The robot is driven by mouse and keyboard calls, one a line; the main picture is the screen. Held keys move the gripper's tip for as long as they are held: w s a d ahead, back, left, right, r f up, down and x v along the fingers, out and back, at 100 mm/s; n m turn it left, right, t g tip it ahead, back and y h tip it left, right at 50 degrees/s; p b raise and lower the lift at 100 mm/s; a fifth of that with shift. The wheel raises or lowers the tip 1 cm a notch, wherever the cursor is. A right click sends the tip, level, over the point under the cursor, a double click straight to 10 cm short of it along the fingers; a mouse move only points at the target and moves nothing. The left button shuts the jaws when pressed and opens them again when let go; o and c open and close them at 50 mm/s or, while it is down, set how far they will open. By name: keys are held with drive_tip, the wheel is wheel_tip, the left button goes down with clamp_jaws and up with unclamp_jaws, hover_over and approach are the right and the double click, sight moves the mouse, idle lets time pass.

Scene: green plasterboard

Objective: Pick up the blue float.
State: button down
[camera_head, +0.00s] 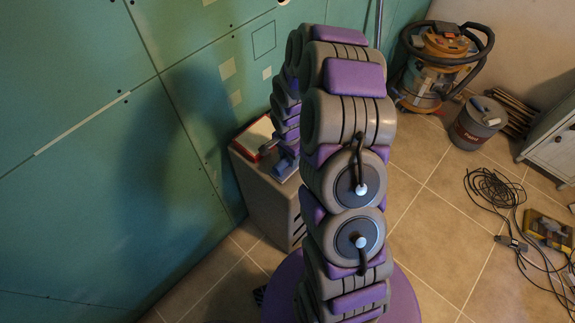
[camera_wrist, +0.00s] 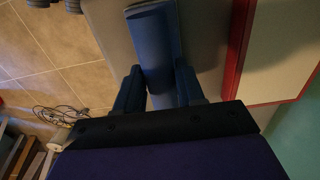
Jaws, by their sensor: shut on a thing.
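The blue float (camera_wrist: 153,35) lies between the two dark blue fingers of my gripper (camera_wrist: 158,78) in the wrist view. The fingers touch it from both sides, so my gripper is shut on it. In the head view the blue float (camera_head: 284,168) shows in part near the front edge of the grey cabinet top (camera_head: 245,158). My arm hides much of my gripper there. I cannot tell whether the float still rests on the cabinet.
A red-edged white panel or box (camera_head: 254,134) lies on the cabinet beside the float. The green plasterboard wall (camera_head: 80,150) is close on the left. A vacuum cleaner (camera_head: 440,62), a bucket (camera_head: 478,124) and coiled cables (camera_head: 492,188) are on the tiled floor to the right.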

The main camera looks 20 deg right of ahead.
wheel_tip(320, 180, up, 10)
drive_tip(key=shift+r+p, duration=0.1)
drive_tip(key=shift+p, duration=0.85)
